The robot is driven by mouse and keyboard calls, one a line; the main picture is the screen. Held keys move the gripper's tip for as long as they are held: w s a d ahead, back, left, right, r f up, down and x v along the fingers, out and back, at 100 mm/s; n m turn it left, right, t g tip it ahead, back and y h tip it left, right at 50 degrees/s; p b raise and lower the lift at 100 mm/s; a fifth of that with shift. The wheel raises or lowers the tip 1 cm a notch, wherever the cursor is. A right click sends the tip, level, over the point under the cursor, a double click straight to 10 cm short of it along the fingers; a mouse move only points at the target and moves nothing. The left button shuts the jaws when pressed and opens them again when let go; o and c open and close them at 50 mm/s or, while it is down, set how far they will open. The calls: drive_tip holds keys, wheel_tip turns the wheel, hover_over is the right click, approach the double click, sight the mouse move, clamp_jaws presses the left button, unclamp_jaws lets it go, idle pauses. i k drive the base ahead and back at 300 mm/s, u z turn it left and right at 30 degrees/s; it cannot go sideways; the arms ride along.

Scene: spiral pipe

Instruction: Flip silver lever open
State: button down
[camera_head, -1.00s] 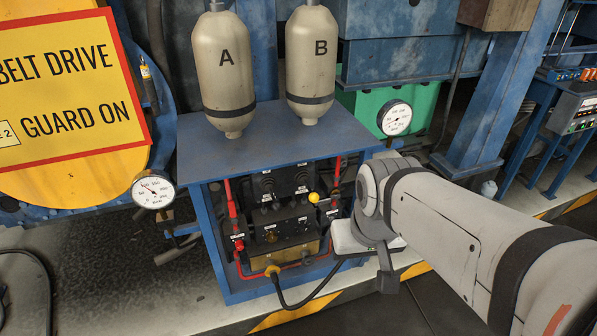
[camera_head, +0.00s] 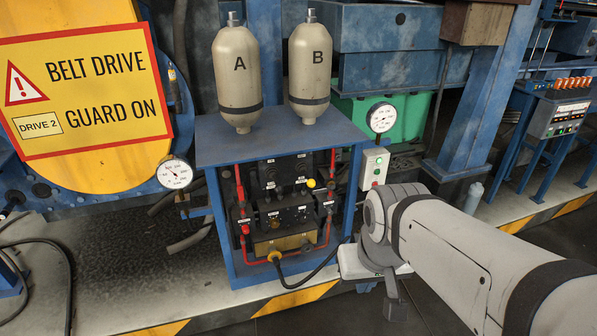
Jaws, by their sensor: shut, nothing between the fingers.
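The control cabinet (camera_head: 352,200) is a blue open-front frame with black panels inside. The upper panel (camera_head: 272,173) and lower panel (camera_head: 290,218) carry small knobs and toggles. A lever with a yellow ball knob (camera_head: 311,183) sticks out at the right of the upper panel. I cannot tell which small part is the silver lever. My gripper (camera_head: 396,306) hangs below my wrist, to the right of and lower than the cabinet's front, apart from the panels. It is shut and empty, and small in the picture.
Tanks A (camera_head: 237,80) and B (camera_head: 310,75) stand on the cabinet top. Red pipes (camera_head: 240,190) and a black cable (camera_head: 305,283) run at its front. A grey switch box (camera_head: 373,168) stands to the right. The floor in front has a yellow-black edge stripe (camera_head: 297,299).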

sight(332, 185)
drive_tip(key=z, duration=0.15)
drive_tip(key=i, duration=0.95)
drive_tip(key=u, duration=0.1)
